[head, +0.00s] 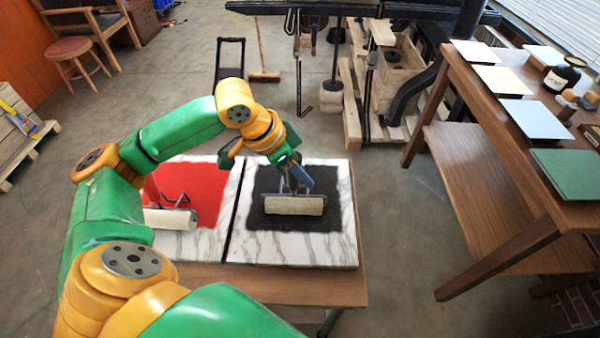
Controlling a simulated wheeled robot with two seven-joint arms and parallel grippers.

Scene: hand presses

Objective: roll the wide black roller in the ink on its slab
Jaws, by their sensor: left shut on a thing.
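The wide roller (294,205) lies across the black ink (325,213) on the right-hand marble slab (290,252). Its drum looks pale cream, with a grey metal frame. My left gripper (291,178) is above the drum, shut on the roller's handle; the fingers hide part of the grip. The drum seems to touch the ink, near the middle of the black patch. My right gripper is not in view.
A second pale roller (172,218) rests on the left slab by the red ink (203,183), partly behind my arm. Both slabs stand on a wooden table (320,288). At right, a wooden bench (490,95) holds coloured sheets and a dark bottle (562,76).

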